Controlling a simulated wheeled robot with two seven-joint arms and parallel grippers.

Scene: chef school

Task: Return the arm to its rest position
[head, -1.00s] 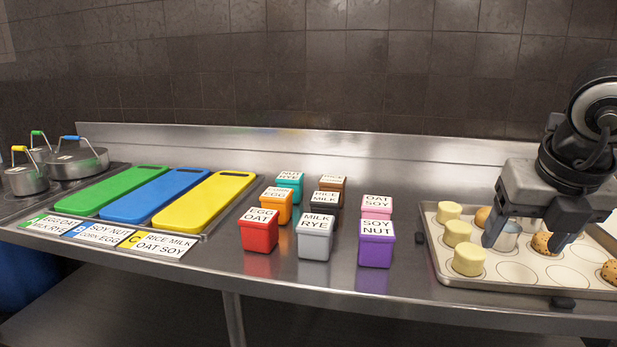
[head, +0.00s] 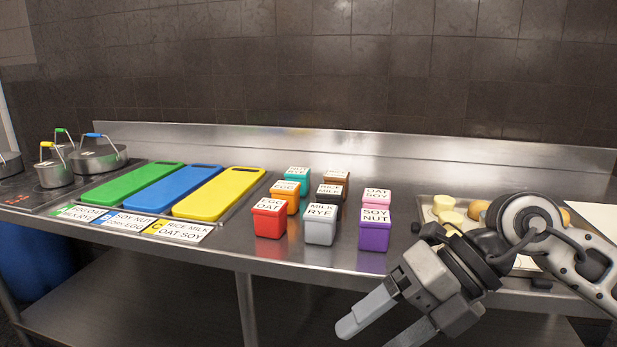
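My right gripper (head: 372,338) hangs in front of the counter's front edge, at the lower right of the head view. Its arm comes in from the right and covers much of the baking tray (head: 427,216). One finger shows whole, pointing down and left; the other is partly cut off by the picture's bottom edge. The fingers stand apart and nothing shows between them. My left gripper is not in view.
A steel counter (head: 300,262) carries green, blue and yellow boards (head: 219,194), label cards, and several labelled boxes, including a red one (head: 270,220) and a purple one (head: 374,233). Pots (head: 97,158) stand at the left. A lower shelf (head: 130,300) lies underneath.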

